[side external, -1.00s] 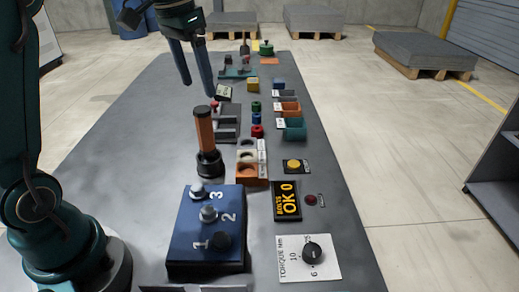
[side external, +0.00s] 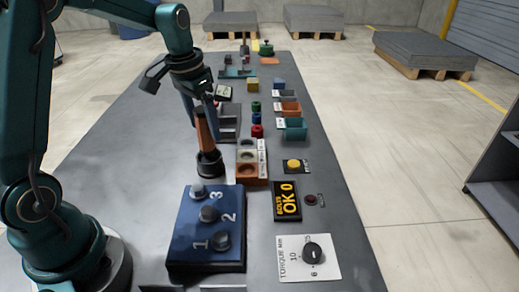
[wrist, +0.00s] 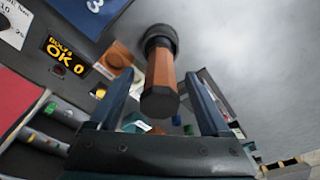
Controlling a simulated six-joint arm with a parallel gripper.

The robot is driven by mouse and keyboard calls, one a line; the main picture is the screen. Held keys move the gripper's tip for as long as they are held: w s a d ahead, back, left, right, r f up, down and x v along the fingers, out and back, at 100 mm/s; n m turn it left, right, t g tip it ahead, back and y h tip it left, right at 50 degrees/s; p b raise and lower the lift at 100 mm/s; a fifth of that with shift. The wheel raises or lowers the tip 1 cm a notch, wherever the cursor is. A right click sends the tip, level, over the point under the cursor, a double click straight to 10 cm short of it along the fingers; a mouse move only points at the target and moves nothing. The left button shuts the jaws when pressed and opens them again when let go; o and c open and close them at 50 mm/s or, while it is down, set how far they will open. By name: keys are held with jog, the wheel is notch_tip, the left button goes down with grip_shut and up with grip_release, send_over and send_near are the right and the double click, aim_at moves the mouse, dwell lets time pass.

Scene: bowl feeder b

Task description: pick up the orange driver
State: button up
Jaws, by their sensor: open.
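The orange driver (side external: 204,135) stands upright in a dark round holder (side external: 209,164) behind the blue numbered block. In the wrist view the orange driver (wrist: 161,80) shows between my two fingers, with its dark base (wrist: 160,38) beyond. My gripper (side external: 203,113) is open at the upper part of the driver. In the wrist view my gripper (wrist: 160,95) has a finger on each side of the handle, and gaps show between fingers and handle. In the side view my gripper partly hides the driver's top.
The blue block (side external: 207,257) with several knobs stands in front of the driver. An orange-and-white block with round holes (side external: 251,180) sits close on its right. A black "OK 0" display (side external: 287,203) and a yellow button (side external: 293,164) lie further right. The table's left side is clear.

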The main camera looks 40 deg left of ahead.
aim_at(208, 135)
jog(key=shift+w+f, duration=0.15)
jog(key=shift+f, duration=0.8)
jog(key=shift+w+f, duration=0.15)
jog(key=shift+f, duration=0.75)
grip_shut()
jog(key=shift+r, duration=0.15)
